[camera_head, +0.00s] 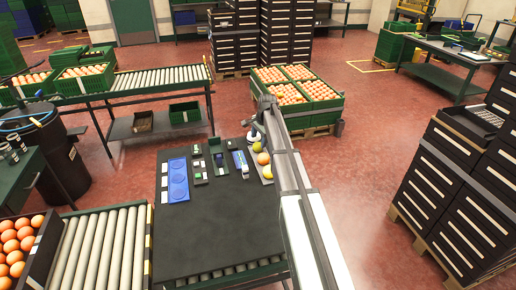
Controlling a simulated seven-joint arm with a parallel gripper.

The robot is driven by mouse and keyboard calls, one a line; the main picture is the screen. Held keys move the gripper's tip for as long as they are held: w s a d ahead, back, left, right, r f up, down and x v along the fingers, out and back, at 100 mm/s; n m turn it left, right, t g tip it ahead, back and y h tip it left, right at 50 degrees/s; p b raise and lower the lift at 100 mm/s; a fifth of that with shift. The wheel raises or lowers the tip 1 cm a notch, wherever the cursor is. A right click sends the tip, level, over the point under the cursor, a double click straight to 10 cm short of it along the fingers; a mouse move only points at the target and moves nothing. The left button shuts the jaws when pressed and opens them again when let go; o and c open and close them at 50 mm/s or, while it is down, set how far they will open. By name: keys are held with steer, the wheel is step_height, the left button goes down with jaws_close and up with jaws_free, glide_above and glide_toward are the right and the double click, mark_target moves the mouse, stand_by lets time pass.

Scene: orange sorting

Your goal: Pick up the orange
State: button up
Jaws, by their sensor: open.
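Small round fruits sit in a light holder at the right edge of the dark work table (215,235). A yellow fruit (257,147) is at the far end. Which one is the orange is hard to tell at this size. My arm passes just right of them. My gripper (253,135) is small and partly hidden at the arm's far end, beyond the yellow fruit. It is open, with nothing seen in it.
A blue tray (178,180) and several small dark holders (199,171) stand at the table's back. The table's front is clear. Roller conveyors (103,250) adjoin at left. Green crates of orange produce (319,90) stand behind; black drawer stacks (430,175) stand right.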

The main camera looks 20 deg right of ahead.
mark_target(259, 143)
steer(key=shift+w+d+x, duration=0.1)
steer(key=shift+d+x, duration=0.1)
steer(key=shift+x, duration=1.1)
steer(key=shift+w+d+x, duration=0.1)
steer(key=shift+d+x, duration=0.1)
steer(key=shift+x, duration=1.1)
steer(key=c, duration=0.8)
steer(key=shift+c, duration=0.2)
steer(key=shift+r, duration=0.15)
